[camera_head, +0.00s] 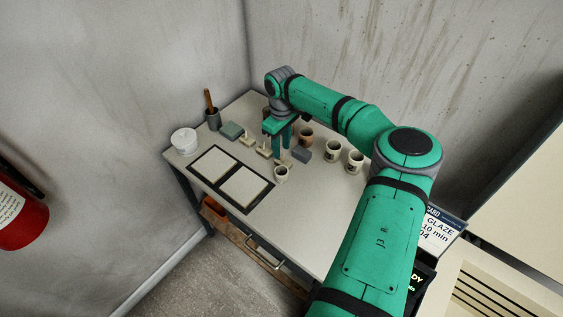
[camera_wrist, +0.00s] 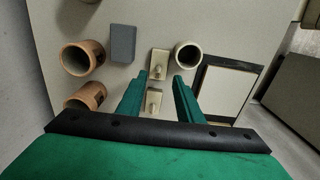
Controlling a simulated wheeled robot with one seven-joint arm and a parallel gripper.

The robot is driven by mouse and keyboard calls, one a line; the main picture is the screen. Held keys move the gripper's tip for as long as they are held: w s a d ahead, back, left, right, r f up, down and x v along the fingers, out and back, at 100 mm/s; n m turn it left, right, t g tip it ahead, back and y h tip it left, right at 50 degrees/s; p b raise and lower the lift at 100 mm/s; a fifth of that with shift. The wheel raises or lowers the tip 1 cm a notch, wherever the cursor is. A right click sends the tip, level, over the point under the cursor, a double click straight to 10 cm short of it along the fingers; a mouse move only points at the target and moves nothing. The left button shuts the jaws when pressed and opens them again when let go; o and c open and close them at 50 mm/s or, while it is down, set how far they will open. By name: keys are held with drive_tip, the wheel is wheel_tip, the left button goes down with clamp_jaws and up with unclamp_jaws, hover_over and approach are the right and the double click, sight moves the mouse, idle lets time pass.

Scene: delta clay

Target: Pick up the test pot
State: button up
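Several pots stand on the table, and none is clearly marked as the test pot. A small cream pot (camera_head: 281,173) stands upright near the front boards; in the wrist view a cream pot (camera_wrist: 187,55) lies just beyond the right fingertip. A brown pot (camera_head: 306,136) stands behind my gripper; two brown pots (camera_wrist: 82,58) (camera_wrist: 85,98) show at left in the wrist view. Two pale cups (camera_head: 333,150) (camera_head: 355,161) stand to the right. My gripper (camera_wrist: 159,78) is open and empty, pointing down above the table. Small cream pieces (camera_wrist: 158,64) (camera_wrist: 152,100) show between its fingers.
A grey block (camera_head: 302,155) lies beside the cream pot. Two dark-edged pale boards (camera_head: 246,187) lie at the front. A white tub (camera_head: 184,140), a brush holder (camera_head: 213,119) and a green block (camera_head: 231,130) stand at left. The table's right front is clear.

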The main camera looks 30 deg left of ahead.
sight(283, 153)
drive_tip(key=shift+w+d+f, duration=0.1)
drive_tip(key=shift+d+f, duration=0.45)
drive_tip(key=f, duration=0.5)
drive_tip(key=shift+a+f, duration=0.1)
drive_tip(key=shift+a, duration=0.15)
drive_tip(key=c, duration=0.7)
